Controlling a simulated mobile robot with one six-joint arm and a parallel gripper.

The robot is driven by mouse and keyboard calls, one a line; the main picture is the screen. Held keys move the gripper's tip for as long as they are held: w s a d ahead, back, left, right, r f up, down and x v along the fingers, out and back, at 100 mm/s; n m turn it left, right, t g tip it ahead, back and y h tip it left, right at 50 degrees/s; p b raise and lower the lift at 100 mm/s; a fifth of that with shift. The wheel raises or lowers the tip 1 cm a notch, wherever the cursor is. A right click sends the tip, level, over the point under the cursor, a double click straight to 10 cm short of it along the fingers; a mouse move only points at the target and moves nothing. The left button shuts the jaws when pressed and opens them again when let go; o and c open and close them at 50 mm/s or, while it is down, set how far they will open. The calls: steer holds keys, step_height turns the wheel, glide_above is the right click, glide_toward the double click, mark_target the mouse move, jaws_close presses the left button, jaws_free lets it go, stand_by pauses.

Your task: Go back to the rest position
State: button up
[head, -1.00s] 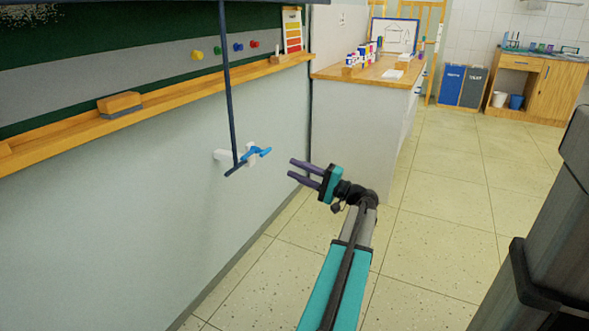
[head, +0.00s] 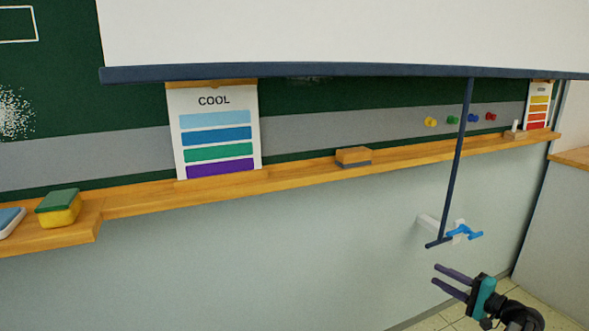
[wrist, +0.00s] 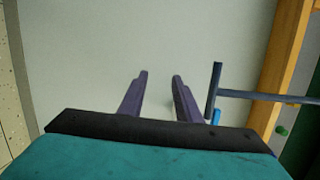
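My gripper (head: 453,276) is at the lower right of the head view, with two purple fingers and a teal body. Its fingers are apart with nothing between them; the wrist view (wrist: 160,76) shows the same gap against the pale wall. A dark pull bar (head: 458,165) hangs down from the screen's lower edge and ends in a short crosspiece. Its lower end is beside a white wall fitting with a blue handle (head: 465,232). The gripper is below this fitting and apart from it. In the wrist view the bar (wrist: 214,90) is right of the fingers.
A white screen (head: 340,35) covers the upper board. A wooden ledge (head: 300,172) carries a COOL chart (head: 213,130), an eraser (head: 353,156) and a yellow-green sponge (head: 58,208). A cabinet (head: 570,210) stands at the right edge.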

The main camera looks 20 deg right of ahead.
steer(key=w+a+f+n+g+y+p, duration=0.1)
steer(key=w+a+f+g+y+p, duration=0.25)
steer(key=a, duration=0.55)
steer(key=w+a+f+n+g+p, duration=0.1)
steer(key=w+a+f+g+p, duration=0.1)
steer(key=w+a+f, duration=0.55)
steer(key=s+a+f+n+g+y+p, duration=0.1)
steer(key=s+a+f+n+g+p, duration=0.15)
steer(key=a, duration=0.85)
steer(key=s+a+f+n+g+p, duration=0.1)
steer(key=a+f+g+p, duration=0.3)
steer(key=a, duration=0.6)
steer(key=s+a+f+n+g+h+p, duration=0.1)
steer(key=s+a+f+n+g+p, duration=0.15)
steer(key=s+a, duration=0.45)
steer(key=s+a+f+n+g+h+p, duration=0.1)
steer(key=s+a+n+g+p, duration=0.3)
steer(key=a, duration=0.4)
steer(key=s+a+n+g+h+p, duration=0.2)
steer(key=s+p, duration=0.1)
steer(key=s, duration=0.4)
steer(key=s+a+r+n+g+h+p, duration=0.1)
steer(key=s+a+n+h+p, duration=0.1)
steer(key=s, duration=0.5)
steer(key=shift+s+r+n+g+h+p, duration=0.35)
steer(key=shift+h+p, duration=0.5)
steer(key=shift+p, duration=0.4)
steer(key=shift+a+f, duration=0.1)
steer(key=shift+a, duration=0.1)
